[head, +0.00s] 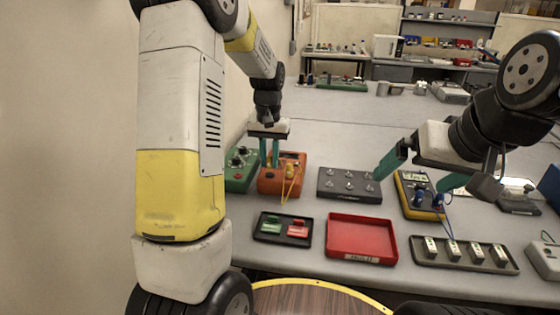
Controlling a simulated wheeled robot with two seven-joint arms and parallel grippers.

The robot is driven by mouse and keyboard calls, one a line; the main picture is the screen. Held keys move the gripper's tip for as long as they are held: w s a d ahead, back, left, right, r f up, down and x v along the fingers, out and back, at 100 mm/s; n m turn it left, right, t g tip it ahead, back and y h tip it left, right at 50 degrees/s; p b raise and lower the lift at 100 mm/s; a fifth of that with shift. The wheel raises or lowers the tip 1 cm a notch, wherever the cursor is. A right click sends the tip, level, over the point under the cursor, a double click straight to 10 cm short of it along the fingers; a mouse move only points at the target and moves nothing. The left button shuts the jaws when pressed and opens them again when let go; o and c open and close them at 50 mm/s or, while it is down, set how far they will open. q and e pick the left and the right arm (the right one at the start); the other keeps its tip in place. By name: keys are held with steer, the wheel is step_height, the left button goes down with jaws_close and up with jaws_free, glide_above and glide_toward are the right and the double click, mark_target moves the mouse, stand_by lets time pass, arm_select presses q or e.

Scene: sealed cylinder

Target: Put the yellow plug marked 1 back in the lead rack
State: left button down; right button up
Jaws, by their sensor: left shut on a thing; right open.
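A yellow plug (290,170) with a thin yellow lead is at the orange box (268,187); its number is too small to read. My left gripper (269,165) points down at the back left of that box, just left of the yellow plug. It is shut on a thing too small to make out. My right gripper (412,180) is open and empty, its fingers apart above the yellow meter (409,186). I cannot tell for sure which thing is the lead rack. A dark block (336,186) with several small round fittings stands between the grippers.
A green box (237,178) stands left of the orange one. In front are a black tray (264,236) with green and red pieces, an empty red tray (361,233) and a grey tray (428,258) with several pale blocks. Blue plugs (438,200) with leads are at the meter.

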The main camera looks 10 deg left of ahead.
mark_target(270, 156)
arm_select(q)
steer(key=shift+r, duration=1.9)
